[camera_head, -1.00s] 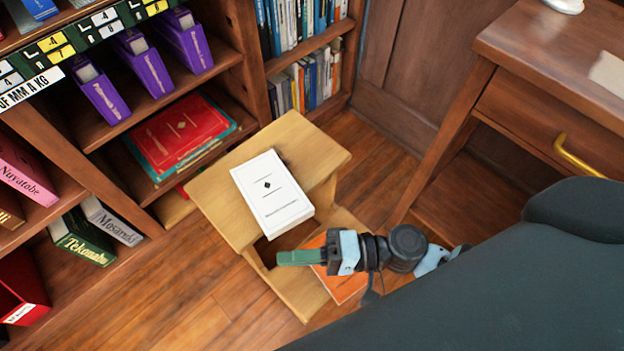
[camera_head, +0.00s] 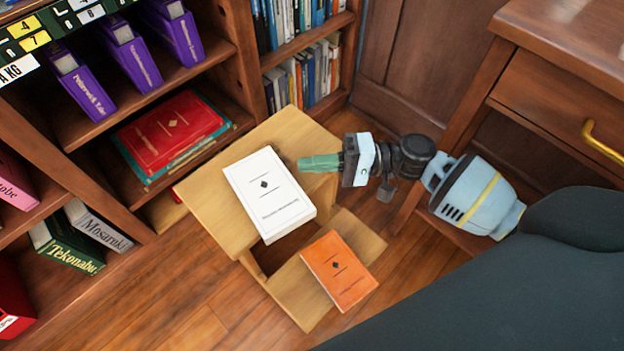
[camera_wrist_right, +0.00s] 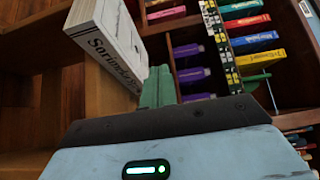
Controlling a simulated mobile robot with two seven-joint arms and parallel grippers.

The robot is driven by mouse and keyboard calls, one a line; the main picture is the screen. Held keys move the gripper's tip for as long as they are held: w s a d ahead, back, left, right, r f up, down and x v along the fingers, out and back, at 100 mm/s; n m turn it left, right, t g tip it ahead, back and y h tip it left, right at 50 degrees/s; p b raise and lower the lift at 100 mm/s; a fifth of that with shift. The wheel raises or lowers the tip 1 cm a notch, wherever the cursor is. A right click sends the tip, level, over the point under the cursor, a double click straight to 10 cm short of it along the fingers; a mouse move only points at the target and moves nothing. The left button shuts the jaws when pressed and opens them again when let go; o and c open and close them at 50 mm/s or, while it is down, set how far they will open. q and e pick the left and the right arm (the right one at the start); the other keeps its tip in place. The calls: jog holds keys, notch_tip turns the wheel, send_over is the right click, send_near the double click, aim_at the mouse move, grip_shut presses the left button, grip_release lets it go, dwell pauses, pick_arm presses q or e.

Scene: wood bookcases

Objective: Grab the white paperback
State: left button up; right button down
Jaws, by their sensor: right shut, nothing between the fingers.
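The white paperback (camera_head: 268,193) lies flat on the top step of a small wooden step stool (camera_head: 215,197), cover up. In the right wrist view the white paperback (camera_wrist_right: 108,38) is at the upper left, with its lettered spine showing. My right gripper (camera_head: 302,163) is shut and empty, just right of the book's upper right edge, pointing left. In the right wrist view its green fingers (camera_wrist_right: 157,85) are together, beside the book. I cannot tell whether they touch it. My left gripper is not in view.
An orange book (camera_head: 338,270) lies on the lower step. A bookcase with purple volumes (camera_head: 132,57) and a stack topped by a red book (camera_head: 172,132) stands at left. A desk (camera_head: 560,50) stands at right. Floor is clear at lower left.

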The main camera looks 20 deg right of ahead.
aim_at(311, 204)
jog(key=f, duration=0.1)
jog(key=f+b, duration=0.1)
jog(key=f, duration=0.1)
jog(key=f+b, duration=0.1)
jog(key=f, duration=0.1)
jog(key=shift+w+d+f, duration=0.1)
jog(key=shift+w+d, duration=0.05)
jog(key=shift+w, duration=0.1)
jog(key=shift+s, duration=0.2)
jog(key=shift+s+a, duration=0.25)
jog(key=shift+a, duration=0.05)
jog(key=s, duration=0.1)
jog(key=s+a+p, duration=0.1)
jog(key=s+a, duration=0.1)
jog(key=shift+s+a+r, duration=0.2)
jog(key=shift+s+a, duration=0.05)
jog(key=shift+s, duration=0.05)
jog(key=shift+s+a+f, duration=0.1)
jog(key=shift+s+a, duration=0.2)
jog(key=shift+s, duration=0.15)
jog(key=shift+w, duration=0.1)
